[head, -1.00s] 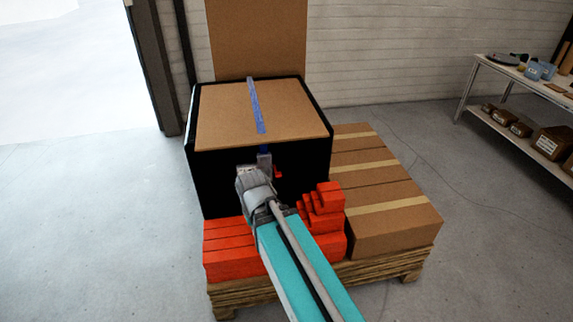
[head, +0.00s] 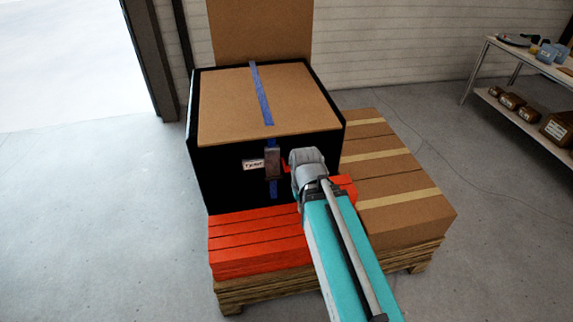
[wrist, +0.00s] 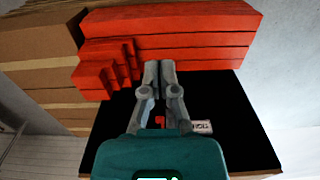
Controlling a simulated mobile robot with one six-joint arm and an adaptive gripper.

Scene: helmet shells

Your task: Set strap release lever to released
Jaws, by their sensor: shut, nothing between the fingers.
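A blue strap (head: 262,92) runs over the cardboard top of a black crate (head: 228,190) and down its front. A dark buckle with the strap release lever (head: 273,163) sits on the strap at the front face. A small red part (head: 286,164) shows just right of it; the red part also shows between my finger links in the wrist view (wrist: 159,121). I cannot tell the lever's setting. My gripper (wrist: 160,66) is shut and empty, its tips together. In the head view my wrist is just right of the buckle and hides the fingers.
A white label (head: 253,165) is left of the buckle. Red blocks (head: 255,245) lie below the crate front, and stepped red blocks (wrist: 105,65) show in the wrist view. Cardboard boxes (head: 405,205) stand at right on the wooden pallet (head: 270,288). A shelf (head: 500,70) stands far right.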

